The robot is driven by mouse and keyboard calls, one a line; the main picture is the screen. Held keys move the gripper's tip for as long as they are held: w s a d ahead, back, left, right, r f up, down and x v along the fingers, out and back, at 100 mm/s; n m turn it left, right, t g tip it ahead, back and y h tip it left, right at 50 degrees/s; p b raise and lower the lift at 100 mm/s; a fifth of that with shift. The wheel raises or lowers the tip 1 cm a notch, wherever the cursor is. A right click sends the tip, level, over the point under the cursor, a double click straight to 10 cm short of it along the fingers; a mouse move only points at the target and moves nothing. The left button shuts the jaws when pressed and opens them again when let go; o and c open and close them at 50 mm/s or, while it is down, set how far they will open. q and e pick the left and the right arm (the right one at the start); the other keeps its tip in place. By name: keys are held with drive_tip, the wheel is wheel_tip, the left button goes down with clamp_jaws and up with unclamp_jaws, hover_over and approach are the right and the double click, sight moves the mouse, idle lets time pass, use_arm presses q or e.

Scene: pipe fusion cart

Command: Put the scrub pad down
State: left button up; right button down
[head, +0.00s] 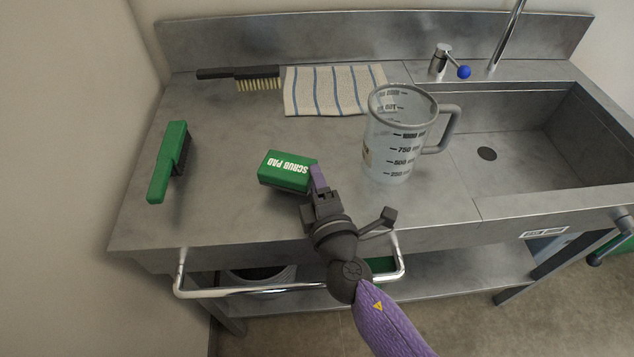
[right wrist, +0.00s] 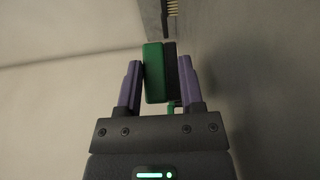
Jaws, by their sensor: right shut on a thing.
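The scrub pad (head: 288,171) is a green block with white "SCRUB PAD" lettering, over the front middle of the steel counter (head: 240,212). My right gripper (head: 317,176) is at its right end and is shut on it. In the right wrist view, the scrub pad (right wrist: 154,73) shows a green layer and a dark layer, sitting between the two purple fingers of my gripper (right wrist: 158,85). I cannot tell whether its underside touches the counter. My left gripper is not in view.
A measuring jug (head: 393,150) stands right of the pad. A green brush (head: 168,162) lies at left, a wire brush (head: 240,75) and striped cloth (head: 330,91) at the back. The sink (head: 525,140) and tap (head: 442,61) are at right. A rail (head: 290,290) runs along the front.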

drive_tip(key=shift+f+b, duration=0.45)
drive_tip(key=shift+f, duration=0.1)
drive_tip(key=shift+d, duration=0.1)
drive_tip(key=shift+c, duration=1.1)
unclamp_jaws()
